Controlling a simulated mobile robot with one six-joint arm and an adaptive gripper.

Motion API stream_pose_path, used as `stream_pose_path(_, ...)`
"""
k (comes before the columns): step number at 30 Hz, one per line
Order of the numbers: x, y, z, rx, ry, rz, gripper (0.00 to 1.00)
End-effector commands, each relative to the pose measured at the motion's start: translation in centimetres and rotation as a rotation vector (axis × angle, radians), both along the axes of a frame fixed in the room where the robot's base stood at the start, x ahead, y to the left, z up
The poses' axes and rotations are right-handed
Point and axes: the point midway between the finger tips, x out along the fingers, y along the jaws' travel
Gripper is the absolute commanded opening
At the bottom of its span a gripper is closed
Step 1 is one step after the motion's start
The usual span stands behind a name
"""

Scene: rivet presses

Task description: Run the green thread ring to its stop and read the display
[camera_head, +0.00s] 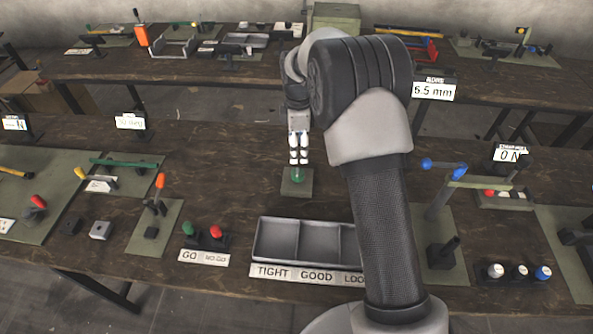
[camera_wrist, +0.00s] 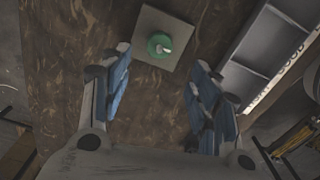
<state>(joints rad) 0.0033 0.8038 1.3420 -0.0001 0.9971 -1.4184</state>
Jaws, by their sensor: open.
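The green thread ring (camera_head: 298,176) sits on a small square grey-green plate (camera_head: 296,190) on the near bench. In the wrist view the ring (camera_wrist: 160,45) is round and green, with a pale stub at its middle. My gripper (camera_head: 298,160) points down just above the ring, apart from it as far as I can tell. In the wrist view its blue-padded fingers (camera_wrist: 158,85) are spread with nothing between them. A display reading 5.5 mm (camera_head: 434,90) shows to the right of my arm. Another display (camera_head: 511,154) reads 0 N. Which display belongs to the ring is not clear.
A grey sorting tray (camera_head: 262,239) labelled TIGHT, GOOD and a partly hidden third word stands in front right of the plate. Green and red GO/NO-GO buttons (camera_head: 203,232) are at front left. A lever fixture (camera_head: 155,215) stands left. Bare bench (camera_head: 240,170) lies around the plate.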

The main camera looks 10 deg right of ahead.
Motion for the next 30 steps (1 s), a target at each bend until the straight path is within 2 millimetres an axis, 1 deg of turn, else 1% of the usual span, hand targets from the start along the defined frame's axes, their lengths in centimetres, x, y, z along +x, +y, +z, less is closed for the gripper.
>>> stream_pose_path(1, -0.1, 0.0, -1.5, 0.0, 0.003, 0.0, 0.56)
stream_pose_path(9, -0.1, 0.0, -7.1, 0.0, 0.002, -0.001, 0.56)
stream_pose_path(12, 0.0, 0.0, -8.7, 0.0, 0.0, -0.001, 0.56)
stream_pose_path(15, 0.0, 0.0, -9.8, 0.0, 0.001, -0.001, 0.56)
stream_pose_path(21, 0.0, 0.0, -10.7, 0.0, -0.002, -0.001, 0.56)
stream_pose_path(28, 0.0, 0.0, -10.7, 0.0, -0.002, -0.001, 0.56)
stream_pose_path(30, 0.0, 0.0, -10.7, 0.0, -0.002, -0.001, 0.52)
